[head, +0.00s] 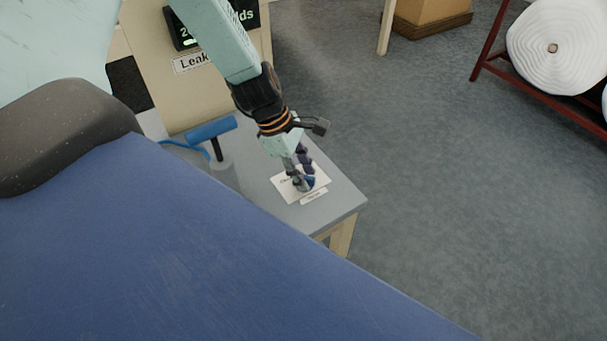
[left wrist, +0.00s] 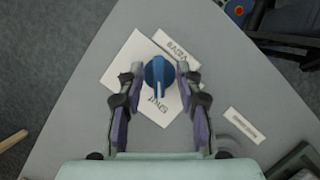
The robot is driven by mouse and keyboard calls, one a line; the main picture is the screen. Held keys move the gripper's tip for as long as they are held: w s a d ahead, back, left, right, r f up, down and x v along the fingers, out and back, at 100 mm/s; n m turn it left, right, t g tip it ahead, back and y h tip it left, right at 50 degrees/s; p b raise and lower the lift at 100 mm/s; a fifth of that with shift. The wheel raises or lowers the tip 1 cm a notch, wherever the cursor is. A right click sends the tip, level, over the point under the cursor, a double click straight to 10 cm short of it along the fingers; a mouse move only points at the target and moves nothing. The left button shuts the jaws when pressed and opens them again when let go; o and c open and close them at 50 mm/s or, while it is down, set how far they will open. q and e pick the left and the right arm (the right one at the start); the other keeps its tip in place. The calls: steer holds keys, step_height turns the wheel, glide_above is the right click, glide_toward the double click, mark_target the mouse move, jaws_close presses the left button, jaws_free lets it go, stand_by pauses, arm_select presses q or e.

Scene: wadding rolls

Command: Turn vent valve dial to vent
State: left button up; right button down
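The blue dial (left wrist: 158,76) sits on a white card (left wrist: 140,62) on the grey table. Its pale pointer line aims at the bottom of the left wrist view, towards a dark word on the card that I cannot read surely. My left gripper (left wrist: 159,70) is open, with one finger on each side of the dial and small gaps showing. In the head view, my left gripper (head: 303,178) points down at the card (head: 286,187) and partly hides the dial (head: 309,182). My right gripper is not in view.
A small label strip (head: 314,197) lies beside the card near the table's corner (head: 352,203). A blue T-handle (head: 212,129) with a blue hose stands to the left. A leak-test panel with a display (head: 183,40) is behind.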

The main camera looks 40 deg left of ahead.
arm_select(q)
steer(key=shift+w+a+f, duration=0.1)
steer(key=shift+a+f, duration=0.1)
steer(key=shift+a, duration=0.1)
steer(key=shift+s+d+r, duration=0.2)
steer(key=c, duration=0.4)
steer(key=shift+w+a+f, duration=0.1)
steer(key=shift+w, duration=0.05)
jaws_close()
